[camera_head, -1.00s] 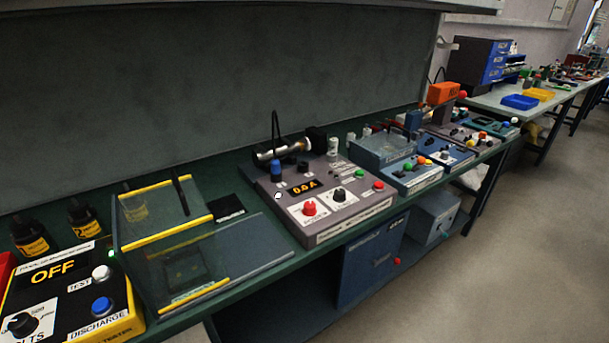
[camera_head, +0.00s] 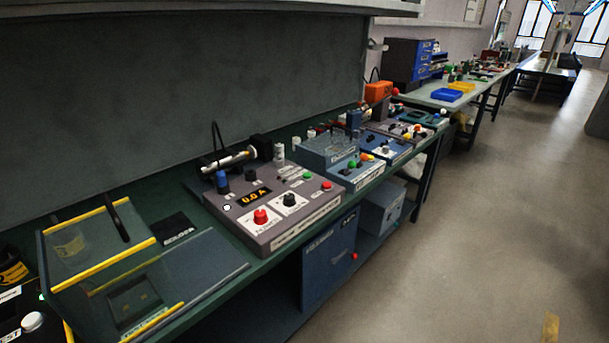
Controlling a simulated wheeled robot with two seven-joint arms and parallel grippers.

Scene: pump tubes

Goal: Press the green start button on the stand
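Several stands with coloured buttons line the green bench, and I cannot tell for sure which one the task means. The nearest, a grey stand (camera_head: 280,238), shows "0.0 A" on its display, a red knob (camera_head: 260,216), a black knob (camera_head: 289,199), a green button (camera_head: 307,176) and a red button (camera_head: 326,186). Behind it, a teal stand (camera_head: 345,178) has a clear box on top and small green, yellow and red controls (camera_head: 352,163). Farther stands also carry small coloured controls, too small to read. Neither of my grippers shows.
A clear guard box with yellow edges (camera_head: 100,212) stands at the left. Blue cabinets (camera_head: 328,262) sit under the bench (camera_head: 205,300). A farther bench holds blue and yellow bins (camera_head: 446,95). The grey floor (camera_head: 450,250) at the right is open.

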